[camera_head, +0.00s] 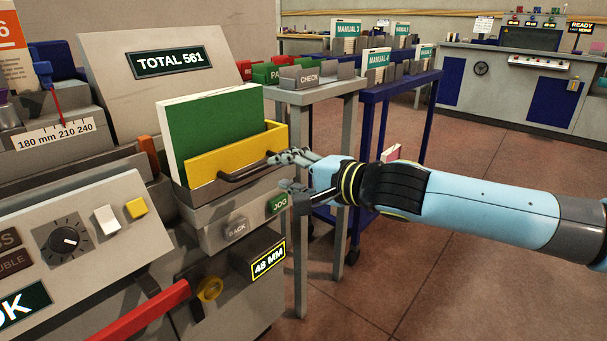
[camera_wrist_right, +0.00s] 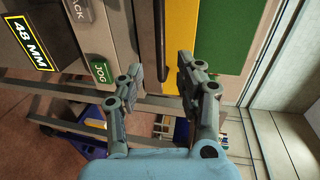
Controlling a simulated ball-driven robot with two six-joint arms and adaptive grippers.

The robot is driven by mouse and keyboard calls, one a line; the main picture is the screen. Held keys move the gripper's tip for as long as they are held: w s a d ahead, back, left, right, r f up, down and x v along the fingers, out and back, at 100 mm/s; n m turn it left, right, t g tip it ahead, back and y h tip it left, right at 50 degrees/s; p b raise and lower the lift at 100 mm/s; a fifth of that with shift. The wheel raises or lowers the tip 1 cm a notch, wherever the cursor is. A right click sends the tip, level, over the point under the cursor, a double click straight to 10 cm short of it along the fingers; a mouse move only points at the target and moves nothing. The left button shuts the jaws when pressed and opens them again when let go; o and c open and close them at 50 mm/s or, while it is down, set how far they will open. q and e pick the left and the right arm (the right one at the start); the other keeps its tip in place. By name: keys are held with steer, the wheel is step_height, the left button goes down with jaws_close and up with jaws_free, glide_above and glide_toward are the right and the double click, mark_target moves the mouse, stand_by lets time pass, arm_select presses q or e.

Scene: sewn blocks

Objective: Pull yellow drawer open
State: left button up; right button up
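The yellow drawer (camera_head: 230,154) is set in the grey machine, with a green and white block standing in or behind it. Its dark bar handle (camera_head: 245,172) runs along the front. My right gripper (camera_head: 278,172) is open at the handle's right end. In the right wrist view the fingers (camera_wrist_right: 160,75) are apart, with the dark handle (camera_wrist_right: 161,45) showing between them and the yellow front (camera_wrist_right: 180,32) beyond. I cannot tell whether they touch the handle. My left gripper is not in view.
Below the drawer are a green JOG button (camera_head: 278,203), a BACK button (camera_head: 236,229) and a 48 MM display (camera_head: 268,260). A grey stand (camera_head: 325,92) and a blue cart (camera_head: 400,85) with manuals stand behind my right arm. Open floor lies to the right.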

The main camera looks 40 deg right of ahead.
steer(key=shift+v, duration=2)
